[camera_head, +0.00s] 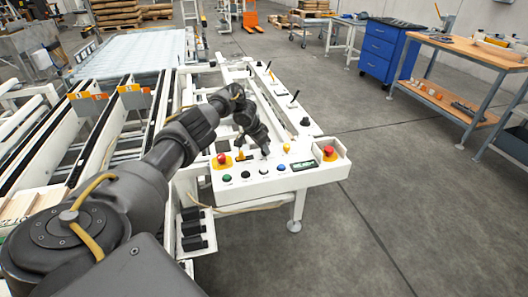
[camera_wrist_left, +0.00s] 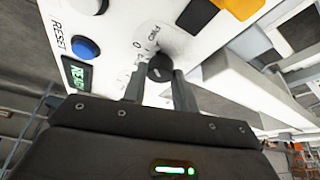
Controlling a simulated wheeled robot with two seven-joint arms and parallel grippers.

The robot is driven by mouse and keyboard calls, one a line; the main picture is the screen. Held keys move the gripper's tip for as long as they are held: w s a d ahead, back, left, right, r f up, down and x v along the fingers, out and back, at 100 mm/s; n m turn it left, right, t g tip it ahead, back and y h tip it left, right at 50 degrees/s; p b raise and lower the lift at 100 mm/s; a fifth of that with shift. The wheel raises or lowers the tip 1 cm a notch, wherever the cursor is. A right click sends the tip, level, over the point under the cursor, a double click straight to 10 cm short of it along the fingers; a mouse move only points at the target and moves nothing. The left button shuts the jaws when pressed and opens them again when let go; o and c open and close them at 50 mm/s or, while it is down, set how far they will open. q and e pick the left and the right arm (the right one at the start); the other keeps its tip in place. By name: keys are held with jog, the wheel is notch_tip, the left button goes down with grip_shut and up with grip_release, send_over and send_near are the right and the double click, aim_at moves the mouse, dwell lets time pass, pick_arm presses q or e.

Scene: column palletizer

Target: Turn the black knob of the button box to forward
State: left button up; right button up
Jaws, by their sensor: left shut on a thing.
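The button box (camera_head: 275,183) is a white panel at the front end of the machine in the head view, with a row of coloured buttons. My left gripper (camera_head: 264,153) comes down over it from the upper left. In the left wrist view, the black knob (camera_wrist_left: 160,68) is a small round part on the white panel, with printed markings around it. The fingers of my left gripper (camera_wrist_left: 159,85) are shut on the knob, one on each side. In the head view the knob is hidden by the gripper. My right gripper is not in view.
Red emergency stops (camera_head: 221,159) sit on yellow bases at both ends of the panel. A blue button (camera_wrist_left: 86,47) and a lit display (camera_wrist_left: 76,75) are beside the knob. Upright black levers (camera_head: 294,97) stand behind. The floor right of the machine is clear.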

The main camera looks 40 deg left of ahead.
pick_arm(q)
jog(key=shift+f, duration=0.25)
jog(key=shift+s+r+m+b, duration=0.1)
jog(key=shift+m+b, duration=0.35)
jog(key=shift+m, duration=0.05)
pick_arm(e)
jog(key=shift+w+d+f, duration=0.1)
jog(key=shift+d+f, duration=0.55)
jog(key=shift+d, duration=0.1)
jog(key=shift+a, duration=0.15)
pick_arm(q)
jog(key=o, duration=1)
jog(key=shift+r, duration=0.1)
jog(key=shift+c, duration=0.2)
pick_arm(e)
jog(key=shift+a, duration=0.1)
